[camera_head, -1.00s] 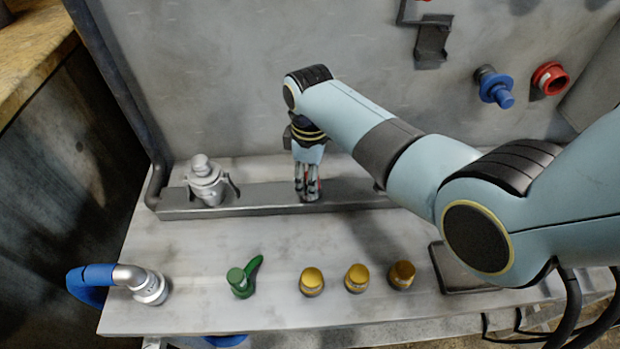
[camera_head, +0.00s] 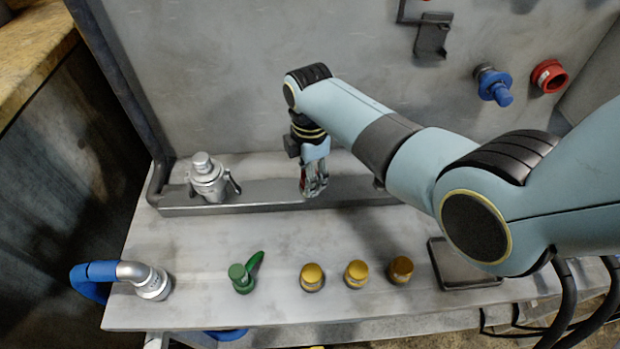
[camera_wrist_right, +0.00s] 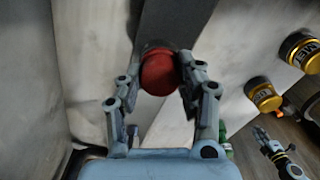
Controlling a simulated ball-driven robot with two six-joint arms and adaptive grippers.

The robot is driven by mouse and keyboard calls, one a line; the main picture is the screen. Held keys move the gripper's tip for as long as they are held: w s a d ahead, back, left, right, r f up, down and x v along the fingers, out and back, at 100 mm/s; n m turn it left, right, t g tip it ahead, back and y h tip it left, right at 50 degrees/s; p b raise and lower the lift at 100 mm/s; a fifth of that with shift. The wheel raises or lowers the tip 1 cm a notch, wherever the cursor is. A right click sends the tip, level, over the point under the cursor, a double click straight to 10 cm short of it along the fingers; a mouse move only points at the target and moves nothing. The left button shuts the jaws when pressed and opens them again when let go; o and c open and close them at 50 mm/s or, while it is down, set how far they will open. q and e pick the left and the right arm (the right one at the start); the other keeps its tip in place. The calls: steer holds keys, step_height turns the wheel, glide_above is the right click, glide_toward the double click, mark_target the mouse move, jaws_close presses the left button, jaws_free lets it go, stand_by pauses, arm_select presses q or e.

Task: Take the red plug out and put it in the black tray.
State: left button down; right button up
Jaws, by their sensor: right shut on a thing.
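The red plug (camera_wrist_right: 159,72) sits between the fingers of my right gripper (camera_wrist_right: 163,88) in the right wrist view, and the gripper is shut on it. In the head view my right gripper (camera_head: 314,188) is over the grey channel along the back of the bench, and its fingers mostly hide the plug. Whether the plug is still seated cannot be told. The black tray (camera_head: 470,285) lies at the right front of the bench, partly hidden behind my right arm. My left gripper does not show in the head view; a bluish gripper shows at the lower right of the wrist view (camera_wrist_right: 275,150).
A silver coupling (camera_head: 206,178) stands at the channel's left end. A green valve handle (camera_head: 242,276) and several yellow caps (camera_head: 312,277) line the bench front. A blue hose (camera_head: 97,272) is at the left. Blue (camera_head: 495,88) and red (camera_head: 549,76) sockets are on the back wall.

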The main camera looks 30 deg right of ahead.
steer(key=n, duration=0.5)
stand_by(0.3)
steer(key=n, duration=0.5)
steer(key=o, duration=1.3)
steer(key=shift+c, duration=0.2)
steer(key=shift+c, duration=0.5)
